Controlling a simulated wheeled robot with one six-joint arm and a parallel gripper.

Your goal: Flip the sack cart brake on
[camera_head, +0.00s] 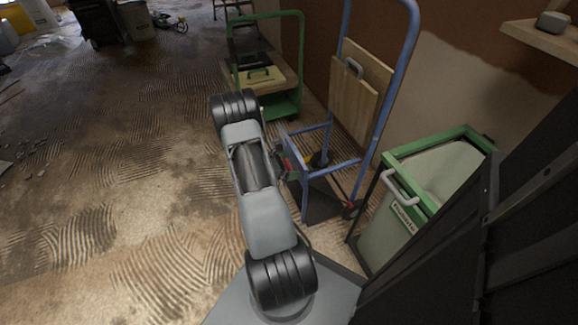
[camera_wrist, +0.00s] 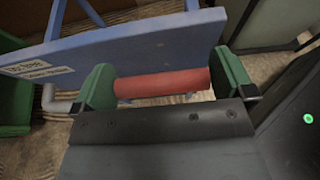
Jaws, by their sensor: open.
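The blue sack cart (camera_head: 383,122) stands right of my arm, its tall frame upright and carrying a wooden board. In the wrist view its blue frame (camera_wrist: 150,42) with a white label crosses the upper part. A red cylindrical bar (camera_wrist: 165,83), which looks like the brake handle, lies crosswise just in front of that frame. My gripper (camera_wrist: 164,85) is open, with one green fingertip at each end of the red bar. I cannot tell whether they touch it. In the head view my gripper (camera_head: 290,170) is at the cart's lower left, partly hidden by my arm.
A green cart (camera_head: 302,60) with a wooden load stands behind. A green-rimmed bin (camera_head: 425,155) with a pale handle stands close on the right. A shelf (camera_head: 545,40) is on the right wall. The ridged floor on the left is mostly free.

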